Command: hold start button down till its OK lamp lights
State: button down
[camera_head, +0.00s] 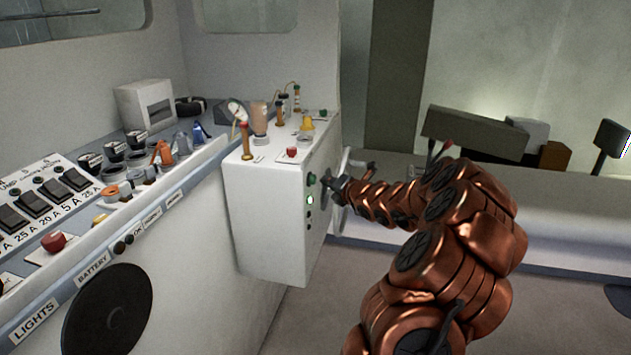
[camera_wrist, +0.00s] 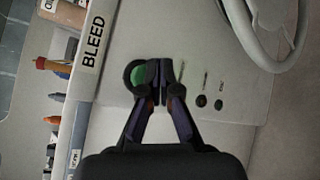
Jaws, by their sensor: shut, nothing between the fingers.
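A green button (camera_head: 311,178) sits on the side face of a white box (camera_head: 265,225); I take it for the start button, though I read no start label. It also shows in the wrist view (camera_wrist: 137,75). My gripper (camera_head: 332,187) is shut and empty in front of that face. In the wrist view its fingertips (camera_wrist: 160,72) overlap the button's right edge; I cannot tell whether they touch it. Below the button, a small round lamp (camera_head: 309,200) glows pale green. Two dark round spots (camera_head: 308,219) lie under it. I cannot read which is the OK lamp.
A handwheel (camera_head: 345,165) stands near my gripper, and a pale ring (camera_wrist: 285,40) shows in the wrist view. Bottles, a red button (camera_head: 292,153) and a yellow knob (camera_head: 307,124) crowd the box top. A switch console (camera_head: 40,205) runs left.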

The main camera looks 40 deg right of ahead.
jog(key=shift+w+a, duration=0.1)
jog(key=shift+w, duration=0.05)
dwell(0.6)
jog(key=shift+w+a, duration=0.15)
jog(key=shift+w, duration=0.05)
jog(key=shift+w+a+b, duration=0.3)
jog(key=shift+w, duration=0.15)
dwell(1.9)
jog(key=shift+s+d+p, duration=0.55)
jog(key=shift+s+p, duration=0.25)
jog(key=shift+p, duration=0.15)
